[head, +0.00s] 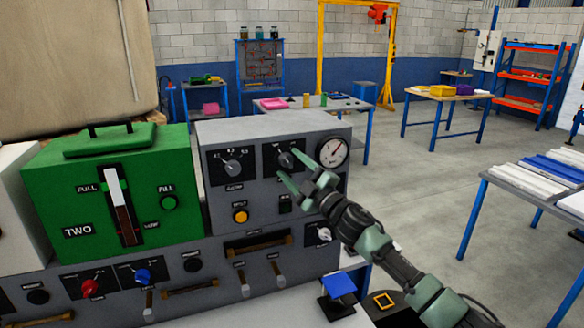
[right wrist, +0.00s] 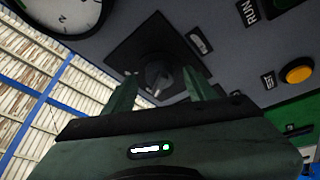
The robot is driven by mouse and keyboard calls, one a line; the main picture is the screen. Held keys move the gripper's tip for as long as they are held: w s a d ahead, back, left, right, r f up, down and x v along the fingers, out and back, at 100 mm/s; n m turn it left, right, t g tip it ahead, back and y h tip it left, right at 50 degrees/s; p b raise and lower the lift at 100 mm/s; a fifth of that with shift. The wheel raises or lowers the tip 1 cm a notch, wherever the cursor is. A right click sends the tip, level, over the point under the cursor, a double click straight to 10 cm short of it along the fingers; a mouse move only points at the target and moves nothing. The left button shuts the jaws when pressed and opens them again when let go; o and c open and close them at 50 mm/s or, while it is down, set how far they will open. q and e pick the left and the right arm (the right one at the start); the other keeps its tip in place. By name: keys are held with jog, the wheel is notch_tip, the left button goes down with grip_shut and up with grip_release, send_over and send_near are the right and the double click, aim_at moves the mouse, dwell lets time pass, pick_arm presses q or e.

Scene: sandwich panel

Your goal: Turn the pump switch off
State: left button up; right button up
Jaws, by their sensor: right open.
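A dark rotary switch (head: 285,160) on a black plate sits on the upper front of the grey control box (head: 215,131), left of the round gauge. It also shows in the right wrist view as a dark knob (right wrist: 158,76). Its label is too small to read, so I cannot tell for sure that it is the pump switch. My right gripper (head: 291,167) is open in front of this switch. In the right wrist view the two green fingers (right wrist: 160,82) stand on either side of the knob; contact cannot be made out. My left gripper is not in view.
A round gauge (head: 333,152) is close to the right of my gripper. A second dial (head: 234,167), a yellow button (head: 240,216) and another knob (head: 318,234) are nearby. A green unit (head: 100,190) with a slider stands left. Open floor lies to the right.

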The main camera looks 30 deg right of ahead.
jog(key=b+v, duration=0.2)
jog(key=v, duration=0.5)
jog(key=shift+s+b, duration=0.25)
jog(key=shift+b, duration=0.15)
